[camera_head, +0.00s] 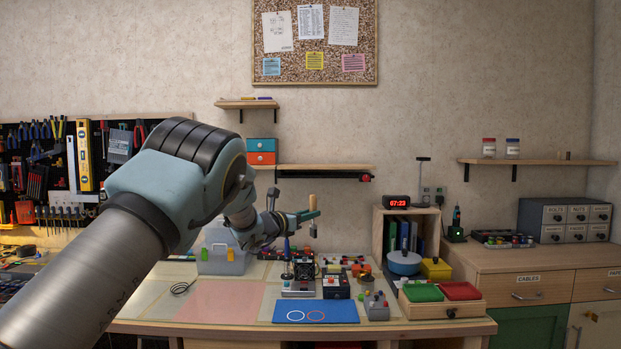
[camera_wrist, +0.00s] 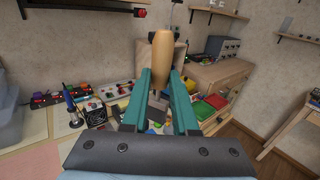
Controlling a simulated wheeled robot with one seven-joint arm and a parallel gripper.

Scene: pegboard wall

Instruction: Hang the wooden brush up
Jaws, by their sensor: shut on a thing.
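The wooden brush (camera_wrist: 162,55) is in my gripper (camera_wrist: 160,92). Its pale, rounded wooden handle points up between the two green fingers in the wrist view. In the head view, the brush (camera_head: 312,202) stands roughly upright at my gripper (camera_head: 305,215), raised above the back of the workbench. The gripper is shut on it, and the lower part of the brush is mostly hidden by the fingers. The black pegboard (camera_head: 105,128) with hung tools is on the wall at the left in the head view, far from the gripper and partly covered by my arm.
The workbench (camera_head: 170,327) below holds a grey toolbox (camera_head: 222,262), electronics, a blue mat (camera_head: 316,312) and red and green trays. A wall shelf (camera_head: 330,166) is behind and above the gripper. A wooden cubby with a clock (camera_head: 396,201) stands to its right.

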